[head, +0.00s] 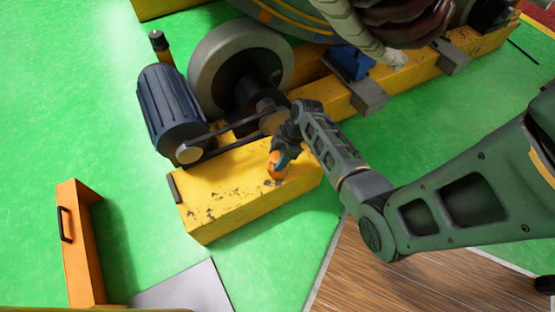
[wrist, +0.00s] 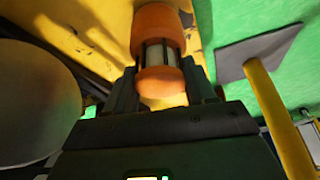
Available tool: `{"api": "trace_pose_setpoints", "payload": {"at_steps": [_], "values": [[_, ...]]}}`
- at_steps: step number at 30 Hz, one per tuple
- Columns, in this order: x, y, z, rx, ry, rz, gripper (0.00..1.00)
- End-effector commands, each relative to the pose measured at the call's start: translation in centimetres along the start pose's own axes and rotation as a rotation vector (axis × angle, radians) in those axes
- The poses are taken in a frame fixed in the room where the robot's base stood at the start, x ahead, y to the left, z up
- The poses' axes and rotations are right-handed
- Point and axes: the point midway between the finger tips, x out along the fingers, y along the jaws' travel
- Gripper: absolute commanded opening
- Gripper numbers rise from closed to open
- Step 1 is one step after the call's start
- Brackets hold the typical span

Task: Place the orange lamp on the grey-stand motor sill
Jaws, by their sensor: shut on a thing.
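The orange lamp (head: 277,166) is between the fingers of my gripper (head: 284,152), over the right part of a yellow sill (head: 225,200). In the wrist view the lamp (wrist: 158,55) has orange ends and a pale barred middle. My gripper (wrist: 165,90) is shut on it, one finger on each side. The worn yellow sill carries a blue-grey motor (head: 172,108) with a belt and a large grey wheel (head: 215,70). I cannot tell whether the lamp touches the sill's top.
A second yellow beam (head: 405,75) with grey brackets and a blue block (head: 350,62) lies behind. An orange box with a black handle (head: 78,235) and a grey plate (head: 190,285) are at lower left. Green floor is free on the left.

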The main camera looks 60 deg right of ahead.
Motion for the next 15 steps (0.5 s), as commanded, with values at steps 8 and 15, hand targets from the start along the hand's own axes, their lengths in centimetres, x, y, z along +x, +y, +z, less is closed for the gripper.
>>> {"api": "trace_pose_setpoints", "payload": {"at_steps": [8, 15], "values": [[0.66, -0.07, 0.3, 0.0, -0.001, -0.001, 0.57], [0.6, -0.03, 0.26, -0.001, 0.0, 0.0, 0.8]]}}
